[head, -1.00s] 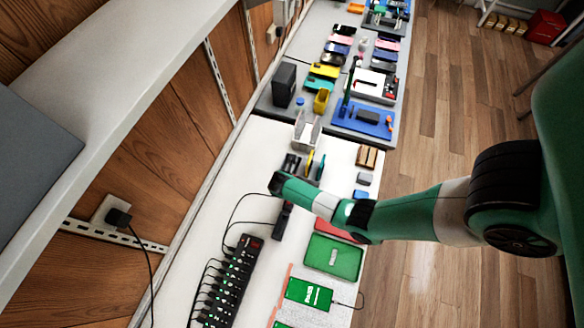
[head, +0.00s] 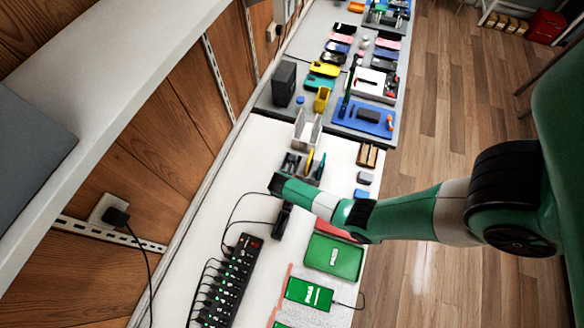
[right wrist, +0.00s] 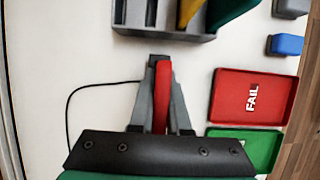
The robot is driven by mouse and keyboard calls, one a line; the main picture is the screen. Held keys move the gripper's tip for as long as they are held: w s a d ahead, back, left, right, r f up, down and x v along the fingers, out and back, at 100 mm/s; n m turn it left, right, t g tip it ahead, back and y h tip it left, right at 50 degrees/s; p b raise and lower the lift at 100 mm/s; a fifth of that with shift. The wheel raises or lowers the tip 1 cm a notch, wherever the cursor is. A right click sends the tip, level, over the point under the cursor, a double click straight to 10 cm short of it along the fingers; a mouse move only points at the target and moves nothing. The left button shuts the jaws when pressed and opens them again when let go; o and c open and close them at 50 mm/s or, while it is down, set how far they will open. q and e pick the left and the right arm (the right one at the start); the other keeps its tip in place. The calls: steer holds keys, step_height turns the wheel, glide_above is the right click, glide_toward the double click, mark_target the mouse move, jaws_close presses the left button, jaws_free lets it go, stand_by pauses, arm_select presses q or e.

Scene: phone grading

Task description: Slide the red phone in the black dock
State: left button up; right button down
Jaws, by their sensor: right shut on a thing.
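The red phone (right wrist: 162,97) shows edge-on as a narrow red strip in the right wrist view. My right gripper (right wrist: 160,75) is shut on it, with a grey finger on each side. A small dark piece (right wrist: 158,59) shows at the fingertips and may be part of the black dock; the fingers and phone hide most of it. I cannot tell whether the phone is inside the dock. In the head view, my right arm covers this spot, and a dark shape (head: 282,220) shows just below the arm. My left gripper is in neither view.
A red FAIL tray (right wrist: 251,97) and a green tray (right wrist: 245,143) lie right of the gripper. A grey organizer (right wrist: 160,31) stands beyond it. A black cable (right wrist: 72,95) curves in from the left. A black power strip (head: 232,278) lies at the near left.

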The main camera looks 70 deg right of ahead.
steer(key=shift+f, duration=0.1)
steer(key=shift+f+b, duration=0.5)
steer(key=shift+f, duration=0.1)
steer(key=c, duration=0.8)
jaws_free()
step_height(320, 180, up, 7)
steer(key=p, duration=0.7)
steer(key=shift+p, duration=0.3)
